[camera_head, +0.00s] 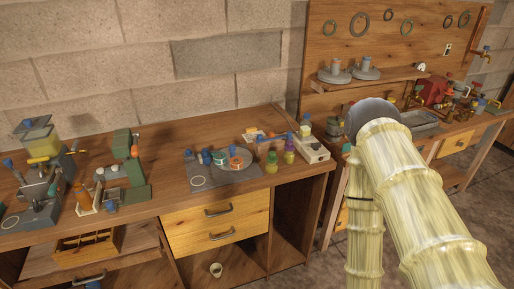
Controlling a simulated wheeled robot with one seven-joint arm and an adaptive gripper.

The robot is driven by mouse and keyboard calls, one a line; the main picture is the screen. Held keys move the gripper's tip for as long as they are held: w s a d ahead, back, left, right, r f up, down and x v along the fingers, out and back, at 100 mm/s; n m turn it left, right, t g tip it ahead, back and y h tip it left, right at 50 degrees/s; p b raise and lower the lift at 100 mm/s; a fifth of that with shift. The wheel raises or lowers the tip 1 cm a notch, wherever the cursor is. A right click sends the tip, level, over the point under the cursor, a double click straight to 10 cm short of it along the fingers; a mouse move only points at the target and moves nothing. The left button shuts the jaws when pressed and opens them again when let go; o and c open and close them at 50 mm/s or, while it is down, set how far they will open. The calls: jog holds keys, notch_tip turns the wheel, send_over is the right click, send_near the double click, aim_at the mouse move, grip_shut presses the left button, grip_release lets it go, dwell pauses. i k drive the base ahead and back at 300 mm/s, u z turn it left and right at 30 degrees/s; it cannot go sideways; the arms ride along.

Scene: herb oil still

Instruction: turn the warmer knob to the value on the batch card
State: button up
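A small white box-shaped unit (314,151), perhaps the warmer, stands at the right end of the wooden workbench. A dark spot shows on its front, but I cannot tell whether it is the knob, and no setting is readable. A yellowish jar (305,128) stands on or just behind it. Small flat orange and pale pieces (255,135) lie at the back of the bench; I cannot tell whether one is the batch card. My gripper is not in view.
A grey mat (212,179) holds jars and tins, with small bottles (271,163) beside it. Green and grey apparatus (133,172) crowds the bench's left. A second bench with a pegboard (400,30) stands right. My pale ribbed arm links cover part of it.

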aim_at(316, 146)
jog(key=z, duration=0.35)
jog(key=i, duration=1.25)
jog(key=u, duration=0.55)
